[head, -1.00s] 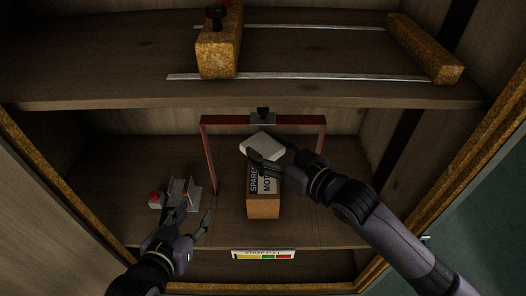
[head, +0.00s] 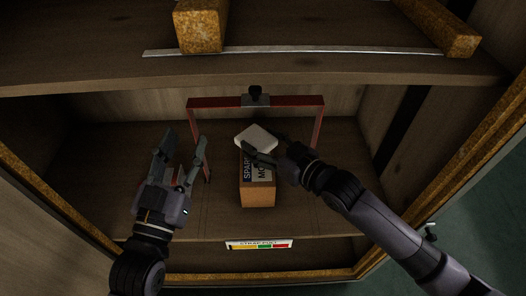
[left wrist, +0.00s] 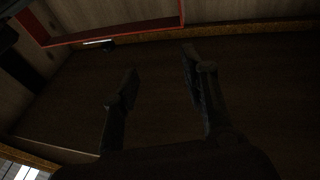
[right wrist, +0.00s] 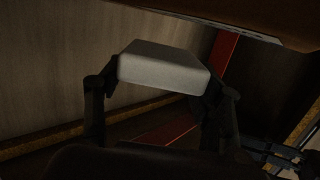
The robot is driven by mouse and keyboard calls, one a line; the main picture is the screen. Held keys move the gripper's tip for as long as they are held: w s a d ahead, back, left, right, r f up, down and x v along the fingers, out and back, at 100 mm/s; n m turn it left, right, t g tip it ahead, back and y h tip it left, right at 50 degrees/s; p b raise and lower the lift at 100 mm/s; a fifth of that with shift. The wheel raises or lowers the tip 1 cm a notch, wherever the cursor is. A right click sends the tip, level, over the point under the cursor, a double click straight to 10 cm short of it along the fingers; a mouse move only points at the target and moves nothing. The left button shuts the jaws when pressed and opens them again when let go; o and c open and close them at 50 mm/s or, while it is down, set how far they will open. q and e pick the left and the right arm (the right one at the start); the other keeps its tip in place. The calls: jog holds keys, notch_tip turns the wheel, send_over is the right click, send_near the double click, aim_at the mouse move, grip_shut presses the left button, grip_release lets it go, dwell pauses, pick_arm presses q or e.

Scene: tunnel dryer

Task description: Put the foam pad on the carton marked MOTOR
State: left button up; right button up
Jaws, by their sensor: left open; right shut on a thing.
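The foam pad (head: 256,137) is a pale, flat block. My right gripper (head: 268,152) is shut on it and holds it at the far end of the carton, under the red frame; I cannot tell whether it touches the carton. The pad also shows between the fingers in the right wrist view (right wrist: 163,68). The carton marked MOTOR (head: 257,192) is a brown box on the lower shelf, its top label partly covered by my right gripper. My left gripper (head: 185,143) is open and empty, left of the carton; its fingers also show apart in the left wrist view (left wrist: 160,68).
A red frame (head: 219,102) with a dark clamp stands over the carton's far end. An upper shelf (head: 300,75) with rails and yellowish blocks (head: 201,27) hangs above. A coloured label strip (head: 259,244) is on the front edge. Shelf floor right of the carton is clear.

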notch_tip(320, 180, down, 3)
jog(key=shift+r+b, duration=0.1)
jog(key=shift+b, duration=0.4)
pick_arm(q)
jog(key=shift+s+d+r+t+h, duration=0.1)
jog(key=shift+s+r+t+h, duration=0.2)
jog(key=shift+r+t, duration=0.4)
jog(key=shift+s+a+r+t+h, duration=0.15)
jog(key=shift+s+r+t, duration=0.3)
jog(key=shift+r, duration=0.6)
jog(key=shift+s+d+r+t+h, duration=0.15)
jog(key=shift+s+r+t+h, duration=0.15)
jog(key=shift+r+t, duration=0.4)
jog(key=shift+r, duration=0.15)
pick_arm(e)
jog(key=shift+f, duration=0.2)
jog(key=shift+f, duration=0.15)
jog(key=o, duration=0.8)
jog(key=shift+o, duration=0.2)
